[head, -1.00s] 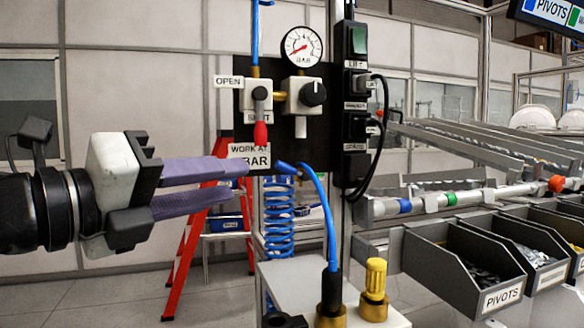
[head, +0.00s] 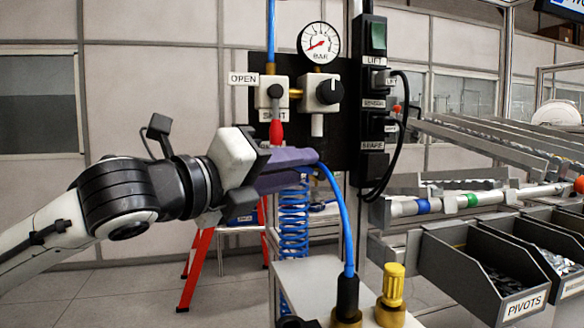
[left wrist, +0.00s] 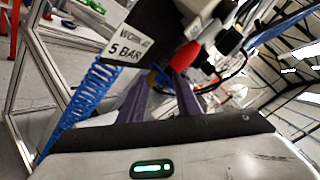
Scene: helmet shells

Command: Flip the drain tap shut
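The tap (head: 274,95) is a pale valve body on the black panel, with a red-tipped lever (head: 276,132). The lever hangs straight down at the SHUT label; the OPEN label (head: 244,79) is to its left. My left gripper (head: 308,158) is just below the lever's red tip, with its purple fingers pointing right across the panel's lower edge. My right gripper is not in view.
A gauge (head: 319,43) and black knob (head: 329,91) sit right of the tap. A switch strip (head: 373,100) and parts bins (head: 482,265) stand to the right.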

